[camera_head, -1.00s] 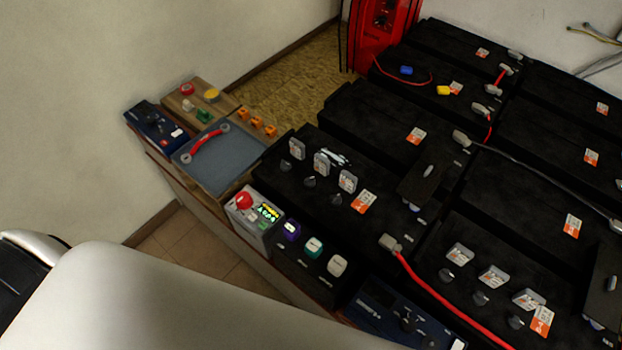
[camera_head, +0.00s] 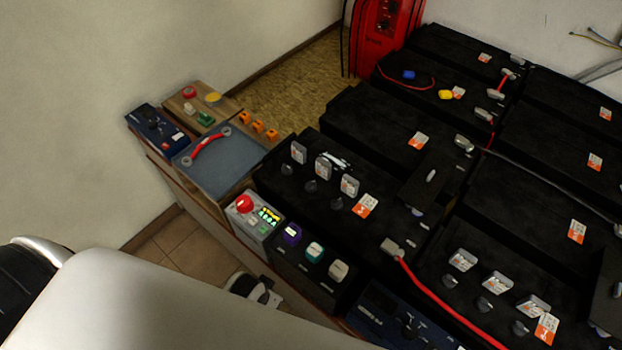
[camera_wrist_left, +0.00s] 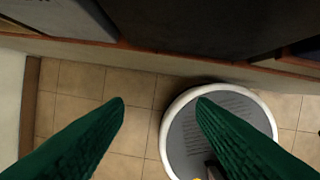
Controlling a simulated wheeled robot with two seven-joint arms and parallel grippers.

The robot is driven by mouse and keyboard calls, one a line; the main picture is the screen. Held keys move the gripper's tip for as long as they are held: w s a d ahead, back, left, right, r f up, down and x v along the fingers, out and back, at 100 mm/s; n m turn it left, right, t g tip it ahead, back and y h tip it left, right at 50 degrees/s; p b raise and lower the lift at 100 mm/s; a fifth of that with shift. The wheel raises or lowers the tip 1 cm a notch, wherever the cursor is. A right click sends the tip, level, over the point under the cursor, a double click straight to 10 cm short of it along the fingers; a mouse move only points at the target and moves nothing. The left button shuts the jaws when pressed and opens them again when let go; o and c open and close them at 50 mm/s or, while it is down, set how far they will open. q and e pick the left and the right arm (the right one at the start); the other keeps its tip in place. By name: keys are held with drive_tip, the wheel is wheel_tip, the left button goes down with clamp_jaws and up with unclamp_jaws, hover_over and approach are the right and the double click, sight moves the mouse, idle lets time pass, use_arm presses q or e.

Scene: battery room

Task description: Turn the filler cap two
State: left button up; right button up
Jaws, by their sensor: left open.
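Three dark round knobs that look like filler caps (camera_head: 310,186) stand in a row on a black battery (camera_head: 275,178), each with a small pale upright tag (camera_head: 323,167) behind it. A second such row (camera_head: 485,304) is on the battery at the lower right. The tag markings are too small to read, so I cannot tell which cap is number two. My left gripper (camera_wrist_left: 160,102) shows in the left wrist view, its two green fingers apart and empty, over tiled floor beside a bench edge. It touches no cap. My right gripper is not in view.
A red cable (camera_head: 440,293) and a grey cable (camera_head: 540,166) cross the batteries. A red cabinet (camera_head: 385,35) stands behind. Tiled floor (camera_head: 180,243) is open at left.

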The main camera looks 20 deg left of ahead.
use_arm(q)
drive_tip(key=w+r+n, duration=0.1)
drive_tip(key=w+r, duration=0.3)
drive_tip(key=r, duration=0.8)
wheel_tip(320, 180, up, 10)
drive_tip(key=n+g, duration=0.3)
drive_tip(key=n, duration=0.8)
hover_over(311, 183)
wheel_tip(311, 183, down, 12)
drive_tip(key=shift+w+r+b, duration=0.1)
drive_tip(key=shift+w+b, duration=0.05)
drive_tip(key=shift+b, duration=0.5)
drive_tip(key=shift+c, duration=0.3)
drive_tip(key=c, duration=0.9)
